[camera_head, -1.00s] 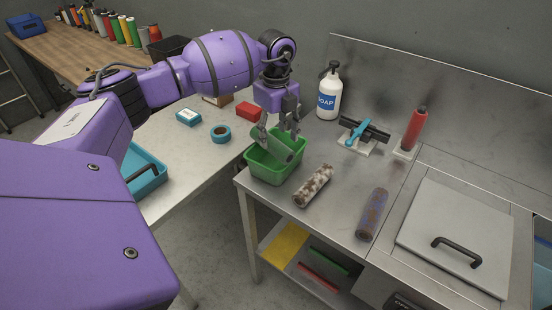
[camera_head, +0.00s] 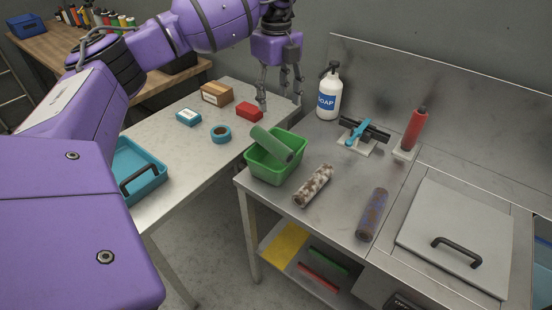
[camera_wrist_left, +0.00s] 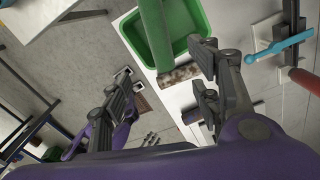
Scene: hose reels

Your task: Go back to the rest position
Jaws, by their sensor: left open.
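My left gripper (camera_head: 280,98) is open and empty, raised above the back of the bench, up and behind the green bin (camera_head: 262,176). In the left wrist view its fingers (camera_wrist_left: 165,95) are spread wide with nothing between them. A green roller (camera_head: 272,144) lies tilted in the green bin, one end resting up over the rim. The bin (camera_wrist_left: 205,22) and the roller (camera_wrist_left: 155,35) also show in the left wrist view. My right gripper is not in view.
A speckled roller (camera_head: 313,186) and a blue-brown roller (camera_head: 372,214) lie on the metal bench. A soap bottle (camera_head: 329,95), a turquoise tool (camera_head: 358,131) and a red cylinder (camera_head: 414,128) stand behind. A red box (camera_head: 249,111), tape roll (camera_head: 221,134) and blue tray (camera_head: 140,172) are left.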

